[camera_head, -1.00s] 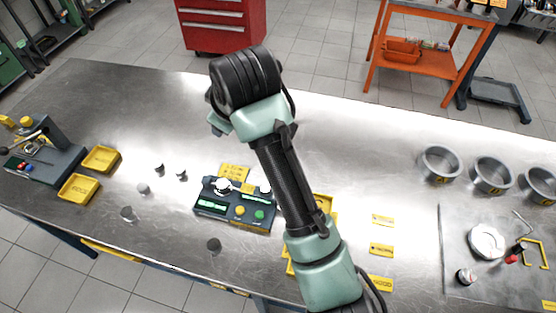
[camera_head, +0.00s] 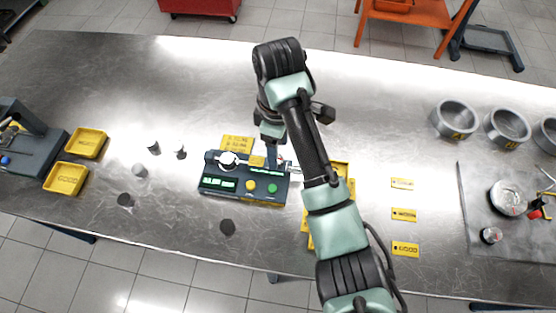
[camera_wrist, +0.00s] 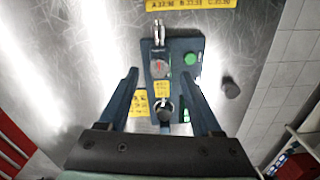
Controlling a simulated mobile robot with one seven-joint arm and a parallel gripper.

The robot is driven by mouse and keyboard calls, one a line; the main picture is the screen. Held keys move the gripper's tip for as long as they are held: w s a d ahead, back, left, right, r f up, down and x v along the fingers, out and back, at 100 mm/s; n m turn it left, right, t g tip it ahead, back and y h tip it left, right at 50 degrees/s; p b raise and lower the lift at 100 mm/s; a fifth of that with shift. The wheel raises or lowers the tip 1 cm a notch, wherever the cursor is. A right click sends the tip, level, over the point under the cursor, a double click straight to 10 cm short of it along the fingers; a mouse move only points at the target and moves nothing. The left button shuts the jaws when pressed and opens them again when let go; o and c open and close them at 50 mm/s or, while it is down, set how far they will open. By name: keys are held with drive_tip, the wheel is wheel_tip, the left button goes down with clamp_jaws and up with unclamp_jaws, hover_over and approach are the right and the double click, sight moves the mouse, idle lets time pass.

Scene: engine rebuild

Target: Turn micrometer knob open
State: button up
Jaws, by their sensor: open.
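The measuring device (camera_head: 212,184), a dark blue-grey box, lies on the steel bench. A silver metal part that looks like the micrometer knob (camera_head: 293,168) sticks out at its right end, partly hidden by my arm. In the wrist view this knob (camera_wrist: 159,34) is at the top middle, beyond my fingertips. My gripper (camera_wrist: 165,82) is open and empty, its two fingers either side of the device body in the picture. In the head view my gripper (camera_head: 273,155) is over the device's right half. Whether a finger touches the device I cannot tell.
The device has a yellow button (camera_head: 250,185), a green button (camera_head: 272,188) and a white round dial (camera_head: 229,159). Yellow trays (camera_head: 66,178) and small dark cylinders (camera_head: 139,170) stand to the left. Grey rings (camera_head: 455,120) stand at right.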

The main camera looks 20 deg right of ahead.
drive_tip(key=shift+f+p, duration=0.35)
drive_tip(key=shift+f, duration=1.25)
clamp_jaws()
